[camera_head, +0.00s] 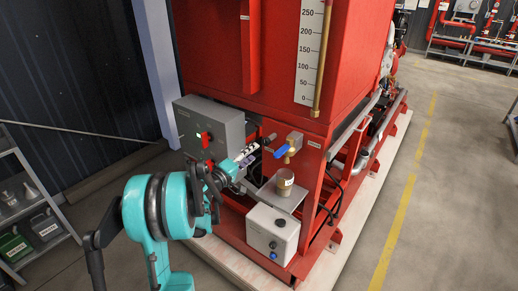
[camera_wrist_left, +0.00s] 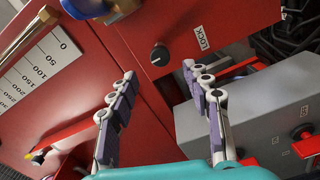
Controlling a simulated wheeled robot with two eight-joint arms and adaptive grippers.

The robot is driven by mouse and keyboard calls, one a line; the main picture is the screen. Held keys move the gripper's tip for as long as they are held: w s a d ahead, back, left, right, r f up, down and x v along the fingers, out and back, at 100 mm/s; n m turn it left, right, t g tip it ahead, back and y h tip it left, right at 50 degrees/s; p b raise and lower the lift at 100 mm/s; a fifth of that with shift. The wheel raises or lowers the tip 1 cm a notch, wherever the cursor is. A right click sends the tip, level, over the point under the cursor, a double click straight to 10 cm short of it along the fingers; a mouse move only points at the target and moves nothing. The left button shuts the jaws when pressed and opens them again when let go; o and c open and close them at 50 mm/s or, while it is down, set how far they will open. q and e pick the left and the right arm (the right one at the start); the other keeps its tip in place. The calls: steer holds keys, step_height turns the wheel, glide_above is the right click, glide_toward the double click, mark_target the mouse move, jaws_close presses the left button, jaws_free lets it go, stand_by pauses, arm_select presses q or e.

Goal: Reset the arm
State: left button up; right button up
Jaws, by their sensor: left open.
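My left arm is turquoise and comes in from the lower left in the head view. Its left gripper (camera_head: 246,158) is in front of the red pump cabinet (camera_head: 285,80), between a grey control box and a blue-handled valve. In the left wrist view the two fingers of the gripper (camera_wrist_left: 158,80) are spread apart with nothing between them. A black knob (camera_wrist_left: 159,55) beside a LOCK label (camera_wrist_left: 202,38) shows on the red panel beyond the fingertips. My right gripper is in neither view.
The grey control box (camera_head: 215,126) has a red switch. The blue valve handle (camera_head: 282,151) is above a small cup (camera_head: 285,182) on a metal shelf. A white box (camera_head: 272,232) is below. A shelf rack (camera_head: 28,215) stands at left. Open floor (camera_head: 450,180) lies right.

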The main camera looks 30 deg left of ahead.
arm_select(q)
steer(key=shift+s, duration=0.9)
steer(key=shift+a+f, duration=0.1)
